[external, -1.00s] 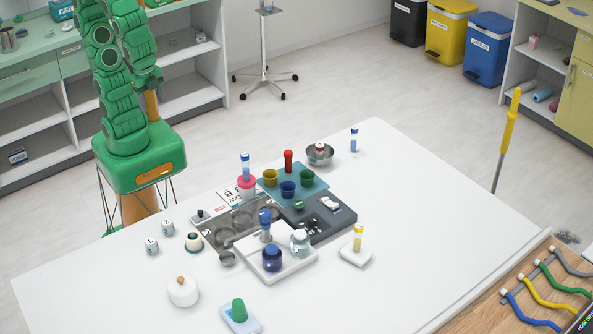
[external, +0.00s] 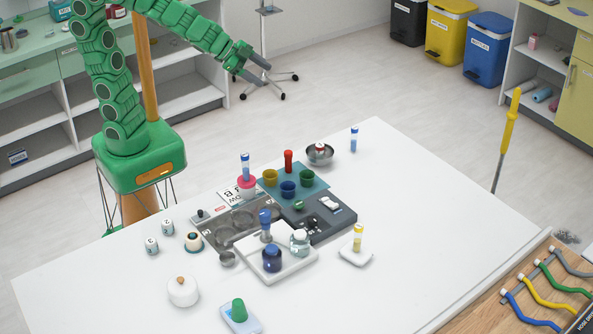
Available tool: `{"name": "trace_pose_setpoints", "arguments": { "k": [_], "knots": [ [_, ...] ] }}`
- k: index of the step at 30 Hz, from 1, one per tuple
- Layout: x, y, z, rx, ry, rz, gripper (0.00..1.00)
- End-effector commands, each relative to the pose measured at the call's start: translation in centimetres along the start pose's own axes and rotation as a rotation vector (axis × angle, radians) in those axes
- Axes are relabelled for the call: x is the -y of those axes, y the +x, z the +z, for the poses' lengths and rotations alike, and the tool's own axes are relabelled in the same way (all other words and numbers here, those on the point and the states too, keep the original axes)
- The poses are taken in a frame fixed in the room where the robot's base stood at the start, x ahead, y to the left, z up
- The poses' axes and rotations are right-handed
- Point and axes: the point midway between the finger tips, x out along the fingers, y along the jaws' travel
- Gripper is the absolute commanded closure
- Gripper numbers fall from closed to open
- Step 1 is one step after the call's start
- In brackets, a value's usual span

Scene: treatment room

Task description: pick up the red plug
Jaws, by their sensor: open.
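The red plug (external: 288,161) stands upright at the back of the teal mat (external: 314,184), behind the yellow, blue and green cups. It looks like a small red cylinder, and its lower end is partly hidden by the cups. My gripper (external: 264,76) is at the end of the raised green arm, above and behind the table's far edge. It is open and empty, with its dark fingers pointing right and down, well apart from the red plug.
Close to the plug are a yellow cup (external: 270,178), a blue cup (external: 289,189), a green cup (external: 307,178), a blue-capped tube (external: 245,167) in a pink holder and a metal bowl (external: 320,154). A grey tray (external: 335,220) lies in front. The table's right side is mostly clear.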

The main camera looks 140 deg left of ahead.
Motion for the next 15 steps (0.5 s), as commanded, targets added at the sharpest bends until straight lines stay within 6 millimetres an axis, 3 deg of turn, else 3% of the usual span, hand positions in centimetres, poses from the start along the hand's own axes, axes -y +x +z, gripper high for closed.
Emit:
{"name": "trace_pose_setpoints", "arguments": {
  "k": [6,15],
  "knots": [
    [3.3,3.4,-2.5,-0.140,0.014,-0.001,0.41],
    [5.4,6.9,-3.8,-0.297,0.045,0.094,0.41]
  ]
}}
